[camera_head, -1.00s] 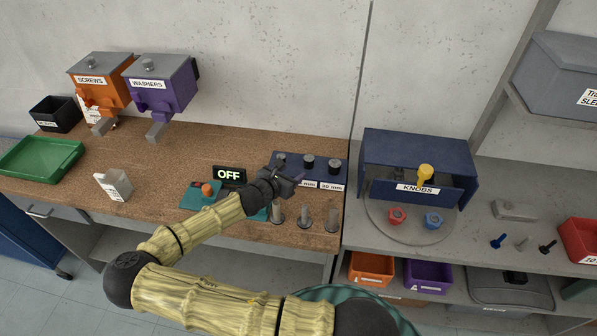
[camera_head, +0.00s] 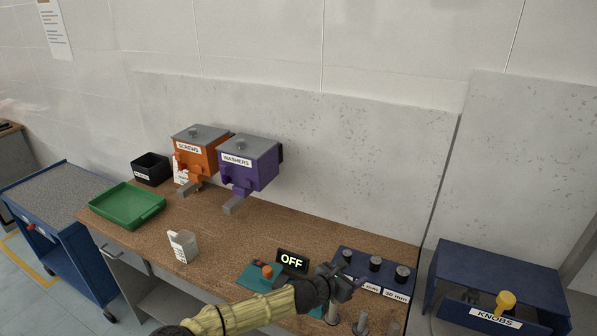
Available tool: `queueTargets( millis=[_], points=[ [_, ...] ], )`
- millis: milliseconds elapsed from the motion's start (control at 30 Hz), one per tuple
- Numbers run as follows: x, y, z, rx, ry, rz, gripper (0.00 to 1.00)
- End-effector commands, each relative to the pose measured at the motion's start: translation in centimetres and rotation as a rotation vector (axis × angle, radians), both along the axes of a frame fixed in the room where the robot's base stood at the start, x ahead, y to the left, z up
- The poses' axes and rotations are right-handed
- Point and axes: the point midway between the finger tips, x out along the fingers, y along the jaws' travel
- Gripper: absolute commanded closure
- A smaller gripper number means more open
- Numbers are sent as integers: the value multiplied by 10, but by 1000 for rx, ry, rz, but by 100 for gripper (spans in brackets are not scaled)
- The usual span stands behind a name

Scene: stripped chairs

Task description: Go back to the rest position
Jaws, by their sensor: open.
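My gripper (camera_head: 345,283) is at the end of my arm, low in the picture right of centre. It is open, and I see nothing between its fingers. It hangs over the wooden workbench (camera_head: 240,240), beside a teal device (camera_head: 254,281) with an orange button and an "OFF" display (camera_head: 292,262). The gripper is in front of the blue holder (camera_head: 398,279) with black knobs.
Orange "SCREWS" (camera_head: 197,151) and purple "WASHERS" (camera_head: 249,168) dispensers stand at the back. A blue "KNOBS" box (camera_head: 497,285) stands right; a blue cart (camera_head: 70,225) stands left.

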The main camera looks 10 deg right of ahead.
Motion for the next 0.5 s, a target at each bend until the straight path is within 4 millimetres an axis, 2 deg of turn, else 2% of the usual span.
queueTargets(
  millis=[167,333,500],
  points=[
    [0,0,21,0,0,0,45],
    [0,0,52,0,0,0,45],
    [0,0,68,0,0,0,45]
  ],
)
